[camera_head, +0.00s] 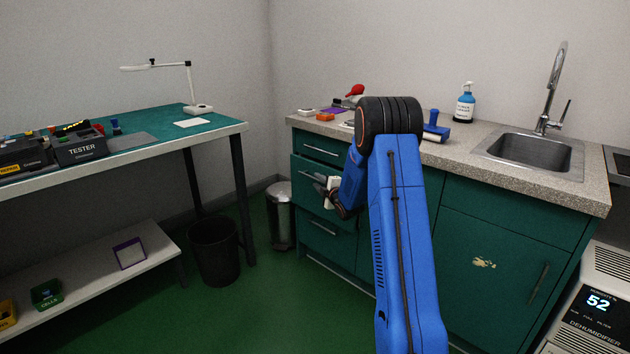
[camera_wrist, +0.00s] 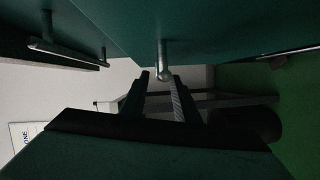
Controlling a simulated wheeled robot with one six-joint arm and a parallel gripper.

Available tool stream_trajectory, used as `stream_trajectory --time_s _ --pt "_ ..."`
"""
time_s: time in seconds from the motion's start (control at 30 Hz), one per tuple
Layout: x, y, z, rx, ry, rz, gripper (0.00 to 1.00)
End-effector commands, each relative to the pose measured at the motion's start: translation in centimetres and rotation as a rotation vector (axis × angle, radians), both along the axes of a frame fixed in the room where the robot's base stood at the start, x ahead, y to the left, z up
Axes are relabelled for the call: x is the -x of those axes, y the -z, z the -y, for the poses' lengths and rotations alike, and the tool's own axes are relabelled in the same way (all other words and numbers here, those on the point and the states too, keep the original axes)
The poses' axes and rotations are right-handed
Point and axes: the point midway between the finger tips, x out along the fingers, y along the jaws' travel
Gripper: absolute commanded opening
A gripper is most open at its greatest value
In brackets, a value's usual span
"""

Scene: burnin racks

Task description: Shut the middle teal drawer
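The middle teal drawer (camera_head: 305,172) is in the left stack of the teal cabinet, below the top drawer (camera_head: 308,142) and above the bottom drawer (camera_head: 312,228). Its front appears to stand a little proud of the cabinet; my arm hides its right part. My gripper (camera_head: 325,188) is at this drawer's front. In the wrist view, my gripper (camera_wrist: 162,88) has its two dark fingers apart, one on each side of a metal handle (camera_wrist: 163,62) on a teal front (camera_wrist: 215,25). Gaps show between handle and fingers; contact cannot be made out.
The countertop (camera_head: 465,150) above holds a soap bottle (camera_head: 465,105), a blue-handled tool (camera_head: 434,130) and a sink (camera_head: 530,150). A steel bin (camera_head: 281,215) stands left of the cabinet, with a black bin (camera_head: 214,252) farther left. Green floor is clear in front.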

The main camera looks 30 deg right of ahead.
Motion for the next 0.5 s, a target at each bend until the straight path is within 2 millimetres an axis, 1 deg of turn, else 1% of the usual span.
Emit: stream_trajectory --time_s 0.03,0.2,0.3,0.5 --pt "-0.9 0.1 0.0 0.000 -0.001 0.000 0.28" --pt "-2.8 0.2 0.1 0.000 0.000 0.000 0.28" --pt "-3.4 0.3 0.1 -0.001 0.000 0.000 0.28" --pt "-3.7 0.3 0.2 -0.001 0.000 -0.001 0.28"
